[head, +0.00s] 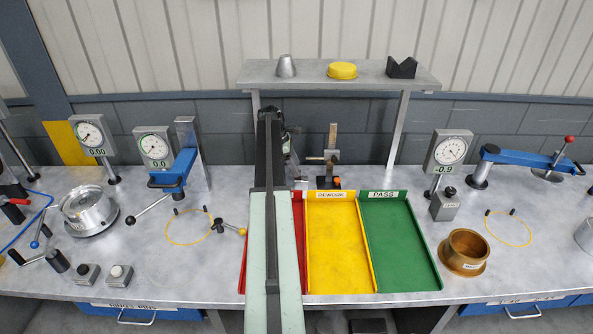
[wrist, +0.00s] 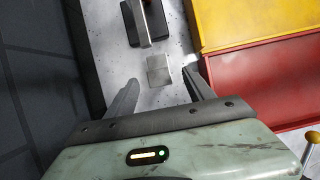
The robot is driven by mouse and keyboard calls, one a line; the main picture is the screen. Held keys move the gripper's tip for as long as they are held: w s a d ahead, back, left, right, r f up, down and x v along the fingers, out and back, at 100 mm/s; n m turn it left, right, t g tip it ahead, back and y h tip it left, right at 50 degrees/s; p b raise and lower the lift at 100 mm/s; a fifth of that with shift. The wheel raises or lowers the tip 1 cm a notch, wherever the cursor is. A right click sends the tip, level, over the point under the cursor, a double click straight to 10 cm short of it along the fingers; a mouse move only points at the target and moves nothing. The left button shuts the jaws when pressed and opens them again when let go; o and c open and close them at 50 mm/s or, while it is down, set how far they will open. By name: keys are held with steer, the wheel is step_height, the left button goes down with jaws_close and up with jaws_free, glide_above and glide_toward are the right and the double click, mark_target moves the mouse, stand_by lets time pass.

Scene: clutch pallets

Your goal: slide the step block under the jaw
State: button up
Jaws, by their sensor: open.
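A small grey metal block (wrist: 159,71), which looks like the step block, lies on the bench in the wrist view. It is just ahead of my gripper (wrist: 160,88), roughly in line with the gap between the fingers. The fingers are open and empty. Beyond the block stands a fixture with a dark base and a metal post (wrist: 146,24); a strip of bench shows between block and base. In the head view this clamp fixture (head: 332,150) stands behind the trays, with a jaw-like arm on its post. My arm hides much of the gripper there.
The red tray (wrist: 255,85) and yellow tray (head: 335,245) lie close to the right of my gripper in the wrist view. A green tray (head: 400,245) is beside them. The wall (wrist: 35,90) is on the left. A shelf (head: 300,73) stands above the fixture.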

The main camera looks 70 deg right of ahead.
mark_target(303, 178)
steer(key=shift+s+d+f, duration=0.15)
steer(key=shift+d, duration=0.05)
steer(key=b+x, duration=0.6)
steer(key=x, duration=0.1)
steer(key=shift+b, duration=0.4)
steer(key=shift+s+f, duration=0.1)
steer(key=shift+f, duration=0.2)
steer(key=shift+r, duration=0.1)
jaws_close()
stand_by(0.8)
